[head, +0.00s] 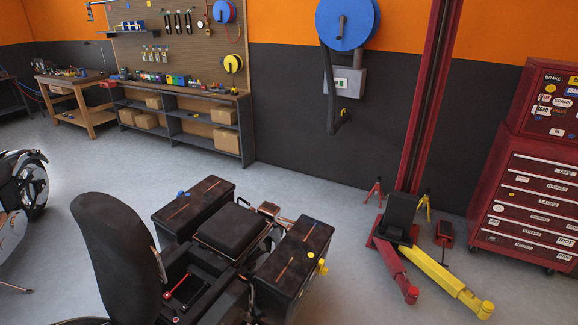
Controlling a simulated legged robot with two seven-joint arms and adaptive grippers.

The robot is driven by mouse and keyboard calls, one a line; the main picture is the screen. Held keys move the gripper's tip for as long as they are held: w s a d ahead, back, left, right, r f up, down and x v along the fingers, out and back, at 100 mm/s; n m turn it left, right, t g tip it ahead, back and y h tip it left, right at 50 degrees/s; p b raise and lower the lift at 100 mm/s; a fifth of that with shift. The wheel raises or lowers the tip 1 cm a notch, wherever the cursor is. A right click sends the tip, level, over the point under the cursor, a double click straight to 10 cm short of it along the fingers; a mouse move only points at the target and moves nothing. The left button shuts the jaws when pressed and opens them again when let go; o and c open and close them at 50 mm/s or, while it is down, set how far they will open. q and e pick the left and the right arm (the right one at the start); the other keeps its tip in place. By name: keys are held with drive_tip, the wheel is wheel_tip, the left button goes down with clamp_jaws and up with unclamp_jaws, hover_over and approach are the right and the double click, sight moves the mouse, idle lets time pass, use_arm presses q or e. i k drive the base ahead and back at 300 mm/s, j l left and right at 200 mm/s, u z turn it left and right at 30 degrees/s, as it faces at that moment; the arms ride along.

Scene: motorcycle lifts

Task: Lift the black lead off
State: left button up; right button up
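A dark motorcycle stands below me, its black seat (115,250) standing tilted up at the left. Right of the seat is an open dark bay (205,268) with a red-edged part (187,288) and a small light piece in it. I cannot make out the black lead among the dark parts there. A black pad (232,230) sits behind the bay, between two black side cases (196,205) and (292,265). Neither of my grippers shows in this view.
A red tool cabinet (530,190) stands at the right. A red lift post (426,95) with red and yellow arms (446,276) stands near it. Shelves (185,122) line the back wall. Another motorcycle (25,190) is at the left. Grey floor is clear between.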

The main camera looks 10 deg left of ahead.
sight(184, 308)
drive_tip(key=i+l, duration=0.15)
drive_tip(key=i, duration=0.3)
drive_tip(key=i+l, duration=0.1)
drive_tip(key=i, duration=0.35)
